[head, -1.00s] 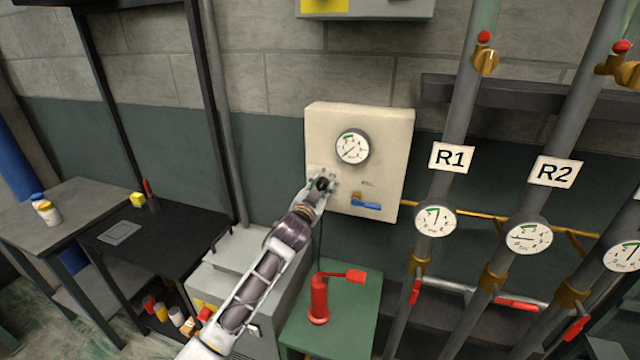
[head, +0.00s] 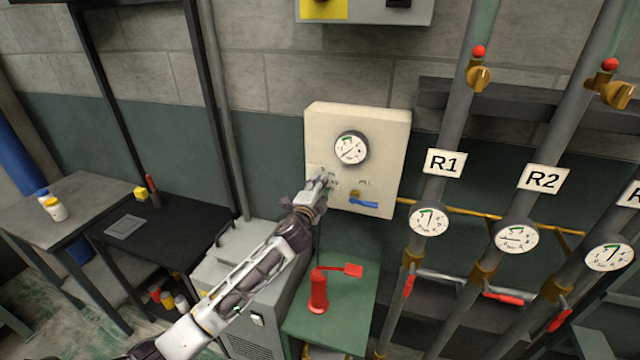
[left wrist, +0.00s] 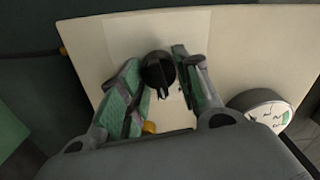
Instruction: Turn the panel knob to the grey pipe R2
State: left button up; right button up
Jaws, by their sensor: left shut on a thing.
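The cream panel box (head: 385,130) is on the wall with a round gauge (head: 351,148) and a blue-handled valve (head: 363,203). My left gripper (head: 323,181) is at the panel's lower left and hides the knob in the head view. In the left wrist view the round black panel knob (left wrist: 158,70) sits between the two fingers of my left gripper (left wrist: 160,82), which is shut on it. Grey pipe R2 (head: 562,130) stands to the right, with its white R2 label (head: 544,178). My right gripper is not in view.
Pipe R1 with its label (head: 445,163) stands between the panel and R2. A red pump-like tool (head: 319,290) stands on a green table (head: 345,318) below the panel. A grey cabinet (head: 215,290) is under my left arm. Tables stand at the left.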

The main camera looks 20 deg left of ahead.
pick_arm(q)
jog(key=shift+m+p, duration=0.3)
jog(key=shift+m, duration=0.7)
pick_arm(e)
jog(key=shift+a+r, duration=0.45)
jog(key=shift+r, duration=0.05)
pick_arm(q)
jog(key=shift+m, duration=0.3)
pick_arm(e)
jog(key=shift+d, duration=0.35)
pick_arm(q)
jog(key=o, duration=1)
jog(key=shift+d, duration=0.1)
jog(key=shift+o, duration=0.2)
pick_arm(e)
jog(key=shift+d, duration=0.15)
pick_arm(q)
jog(key=shift+f, duration=0.1)
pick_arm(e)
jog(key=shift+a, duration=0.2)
pick_arm(q)
jog(key=s, duration=1.2)
jog(key=shift+a, duration=0.25)
